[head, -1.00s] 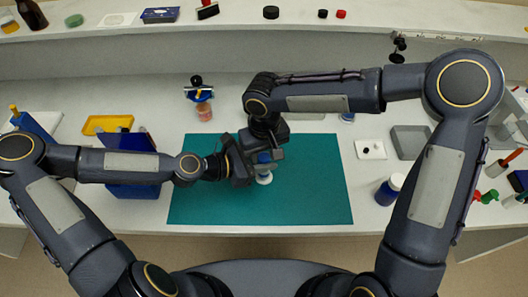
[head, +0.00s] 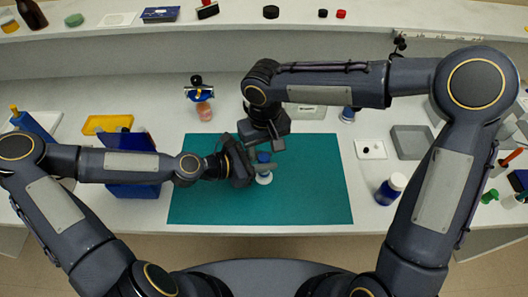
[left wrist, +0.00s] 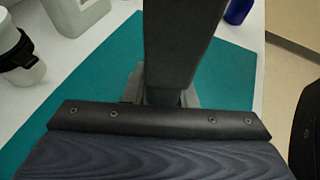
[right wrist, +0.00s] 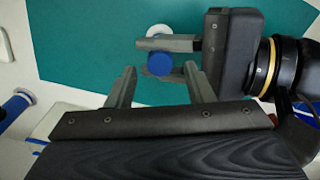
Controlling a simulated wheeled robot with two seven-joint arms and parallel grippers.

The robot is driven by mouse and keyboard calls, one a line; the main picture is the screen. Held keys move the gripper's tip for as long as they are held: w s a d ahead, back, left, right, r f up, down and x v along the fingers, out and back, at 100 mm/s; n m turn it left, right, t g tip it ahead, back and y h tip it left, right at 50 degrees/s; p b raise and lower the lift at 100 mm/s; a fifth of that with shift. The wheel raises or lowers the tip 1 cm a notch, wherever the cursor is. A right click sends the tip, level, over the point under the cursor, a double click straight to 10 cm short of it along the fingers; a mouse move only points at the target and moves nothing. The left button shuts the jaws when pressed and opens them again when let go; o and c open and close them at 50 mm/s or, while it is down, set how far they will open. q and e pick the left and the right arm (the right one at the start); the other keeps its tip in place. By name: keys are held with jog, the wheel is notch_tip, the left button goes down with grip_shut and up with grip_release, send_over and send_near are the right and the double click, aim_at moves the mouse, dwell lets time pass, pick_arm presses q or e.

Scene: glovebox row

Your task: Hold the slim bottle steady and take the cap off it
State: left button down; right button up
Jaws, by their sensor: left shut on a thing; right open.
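The slim bottle (head: 264,179) stands upright on the teal mat (head: 315,195), with its white base showing and a blue cap (right wrist: 159,64) on top. My left gripper (head: 262,169) is shut on the bottle from the left, below the cap; a finger shows beside the cap in the right wrist view. My right gripper (right wrist: 161,86) is open and empty, just above and behind the bottle, its fingers apart from the cap. In the left wrist view, a dark upright part of my right arm blocks the middle, and the bottle is hidden.
A blue bin (head: 132,190) and yellow tray (head: 107,124) stand left of the mat. The mat's right half is clear.

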pick_arm(q)
jog(key=c, duration=1.1)
grip_release()
